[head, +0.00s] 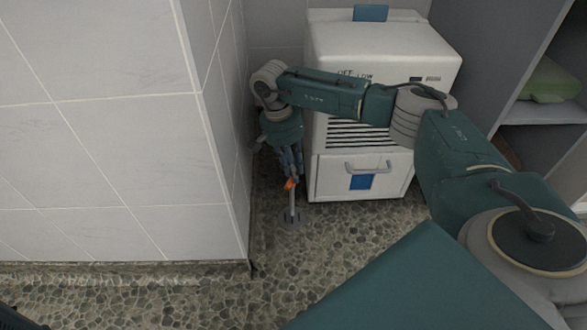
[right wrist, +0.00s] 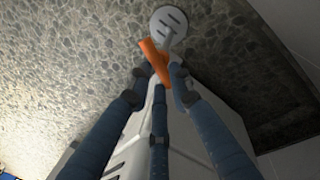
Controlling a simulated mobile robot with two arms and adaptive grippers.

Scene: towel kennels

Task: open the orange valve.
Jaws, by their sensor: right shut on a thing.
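The orange valve handle (head: 290,184) sits low on a thin grey upright pipe (head: 292,203) that rises from a round floor plate (head: 292,219), beside the tiled wall corner. In the right wrist view the orange handle (right wrist: 155,62) lies slanted between the fingertips, with the grey plate (right wrist: 169,20) beyond it. My right gripper (head: 289,179) points down and is shut on the orange handle; its blue fingers (right wrist: 160,80) partly cover it. My left gripper is not in view; only a dark bit shows at the bottom left corner.
A white cabinet unit (head: 375,60) with a vent grille and a drawer handle stands right behind the valve. The tiled wall (head: 110,130) is close on the left. A grey shelf (head: 545,112) with a green folded item (head: 548,80) is at the right. The pebbled floor (head: 190,295) in front is clear.

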